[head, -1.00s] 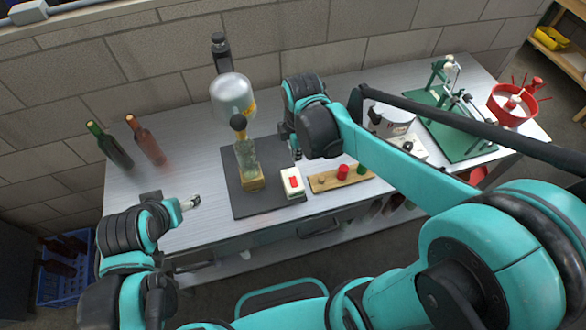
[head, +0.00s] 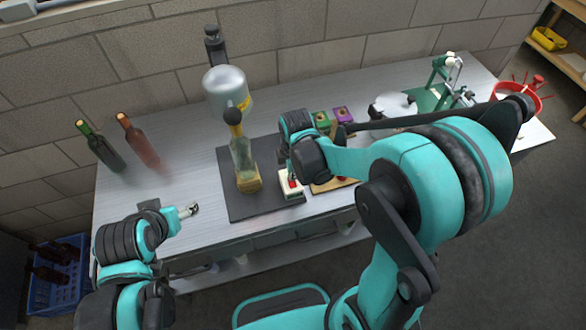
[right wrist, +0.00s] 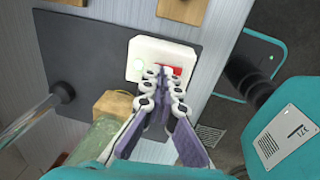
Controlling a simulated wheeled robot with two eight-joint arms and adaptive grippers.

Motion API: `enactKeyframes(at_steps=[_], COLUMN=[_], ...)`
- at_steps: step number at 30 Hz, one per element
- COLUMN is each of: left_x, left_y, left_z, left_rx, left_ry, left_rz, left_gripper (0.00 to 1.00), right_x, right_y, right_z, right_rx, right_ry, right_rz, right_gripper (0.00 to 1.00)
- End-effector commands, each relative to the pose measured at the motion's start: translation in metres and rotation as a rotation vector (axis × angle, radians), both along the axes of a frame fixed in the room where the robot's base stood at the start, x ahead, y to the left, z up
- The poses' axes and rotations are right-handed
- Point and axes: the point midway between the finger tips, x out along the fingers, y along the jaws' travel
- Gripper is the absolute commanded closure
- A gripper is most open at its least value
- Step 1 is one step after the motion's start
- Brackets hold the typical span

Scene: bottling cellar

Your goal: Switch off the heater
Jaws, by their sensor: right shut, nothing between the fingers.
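A white switch box (head: 292,191) with a red rocker sits at the right edge of a dark mat (head: 235,209). In the right wrist view the white box (right wrist: 145,50) shows a green spot and the red rocker (right wrist: 172,71). My right gripper (right wrist: 163,72) is shut and empty, its fingertips at the rocker and covering part of it. I cannot tell whether they touch it. In the head view the right gripper (head: 289,171) reaches down over the box. My left gripper (head: 191,210) is near the table's front left, away from the box; its jaw state is unclear.
A clear bottle (head: 241,156) stands on a wooden block (head: 249,180) left of the box, under a silver dome (head: 228,88). A wooden board (head: 334,185) lies to the right, partly hidden. Two wine bottles (head: 140,140) (head: 101,148) stand at the left.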

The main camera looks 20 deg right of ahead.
Motion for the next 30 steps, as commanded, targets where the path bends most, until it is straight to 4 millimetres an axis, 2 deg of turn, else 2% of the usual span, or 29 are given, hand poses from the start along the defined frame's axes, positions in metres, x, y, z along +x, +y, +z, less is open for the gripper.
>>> enactKeyframes(at_steps=[3,14,18,30], left_x=[0.000,0.000,0.000,0.000], left_y=[0.000,0.000,0.000,0.000], left_z=[-0.002,-0.003,-0.014,-0.009], left_rx=[0.000,0.000,0.000,0.000], left_ry=[0.000,0.000,0.000,0.000], left_rz=[0.000,0.000,0.000,0.000], left_gripper=[0.29,0.29,0.29,0.29], right_x=[0.001,0.001,0.005,-0.001], right_y=[0.000,0.000,0.000,0.000], right_z=[-0.006,-0.007,-0.017,-0.012], right_rx=[0.000,0.000,0.000,0.000], right_ry=[0.000,0.000,0.008,0.007], right_rz=[0.000,0.000,0.000,0.000], right_gripper=[1.00,1.00,1.00,1.00])
